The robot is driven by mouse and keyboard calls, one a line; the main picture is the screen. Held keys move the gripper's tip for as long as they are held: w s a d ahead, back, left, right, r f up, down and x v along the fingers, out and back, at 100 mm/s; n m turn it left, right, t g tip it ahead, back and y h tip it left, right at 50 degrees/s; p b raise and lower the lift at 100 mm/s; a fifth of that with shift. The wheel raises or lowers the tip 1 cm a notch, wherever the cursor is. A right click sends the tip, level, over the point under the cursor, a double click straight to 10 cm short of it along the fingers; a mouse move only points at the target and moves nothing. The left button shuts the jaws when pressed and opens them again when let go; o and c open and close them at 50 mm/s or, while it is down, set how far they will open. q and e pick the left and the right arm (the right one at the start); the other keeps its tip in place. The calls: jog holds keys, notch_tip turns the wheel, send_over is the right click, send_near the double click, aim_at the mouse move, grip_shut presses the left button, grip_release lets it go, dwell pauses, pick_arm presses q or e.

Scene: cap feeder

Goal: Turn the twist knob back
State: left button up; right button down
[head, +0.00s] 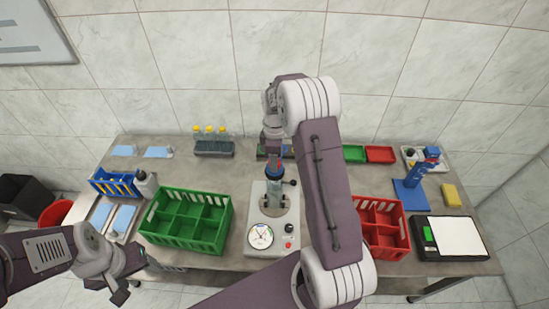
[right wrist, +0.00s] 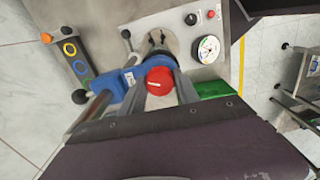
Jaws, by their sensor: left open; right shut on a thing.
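The cap feeder (head: 270,222) stands mid-table, a pale base with a dial and a column topped by a blue head. The red round twist knob (right wrist: 160,81) sits on the blue head (right wrist: 133,78); a short white mark shows on its face. My right gripper (right wrist: 158,92) is shut on the red knob, with one finger on each side of it. My left gripper (head: 124,279) is open and empty, low at the front left, away from the feeder.
A green divided crate (head: 187,246) stands left of the feeder and a red crate (head: 384,227) right of it. A black-ball lever (right wrist: 80,96) sticks out beside the head. A pressure dial (right wrist: 207,49) is on the base. A panel with coloured rings (right wrist: 76,60) lies behind.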

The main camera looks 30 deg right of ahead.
jog(key=c, duration=1)
grip_release()
